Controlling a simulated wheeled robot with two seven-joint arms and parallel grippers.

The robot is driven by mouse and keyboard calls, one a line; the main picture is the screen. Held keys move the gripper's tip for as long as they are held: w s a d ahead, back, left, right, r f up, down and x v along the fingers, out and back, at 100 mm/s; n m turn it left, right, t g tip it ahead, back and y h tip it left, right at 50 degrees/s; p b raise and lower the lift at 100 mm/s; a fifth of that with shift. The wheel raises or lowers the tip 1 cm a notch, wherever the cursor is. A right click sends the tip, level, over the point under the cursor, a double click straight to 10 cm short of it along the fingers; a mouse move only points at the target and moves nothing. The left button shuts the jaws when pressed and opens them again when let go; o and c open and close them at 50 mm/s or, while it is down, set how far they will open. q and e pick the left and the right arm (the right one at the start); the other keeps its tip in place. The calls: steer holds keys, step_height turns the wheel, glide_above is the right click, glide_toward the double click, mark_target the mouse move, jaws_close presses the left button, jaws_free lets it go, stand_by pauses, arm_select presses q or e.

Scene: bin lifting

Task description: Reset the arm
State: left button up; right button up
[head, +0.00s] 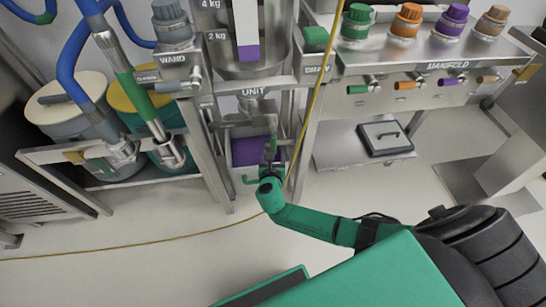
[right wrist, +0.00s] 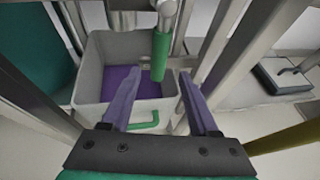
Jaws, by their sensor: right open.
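A grey bin (right wrist: 88,92) with purple contents stands under the unit in the metal frame; it also shows in the head view (head: 236,165). A green handle (right wrist: 143,127) is on its near side. My right gripper (right wrist: 160,76) is open, its two purple-grey fingers apart with nothing between them. In the head view my right gripper (head: 270,150) is at the near side of the bin, partly over the purple contents. From these views I cannot tell if the fingers touch the bin. My left gripper is not in view.
Metal posts (head: 212,150) flank the bin closely. A green-ended spout (right wrist: 161,58) hangs above it. A yellow cable (head: 312,95) passes close to my right arm. Drums (head: 75,110) stand left; a floor scale (head: 385,138) lies right. The floor in front is mostly clear.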

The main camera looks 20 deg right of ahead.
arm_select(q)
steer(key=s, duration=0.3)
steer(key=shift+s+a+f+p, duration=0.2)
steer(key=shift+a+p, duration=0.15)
arm_select(e)
steer(key=v, duration=0.4)
steer(key=shift+s+a+r, duration=0.1)
steer(key=shift+s, duration=0.15)
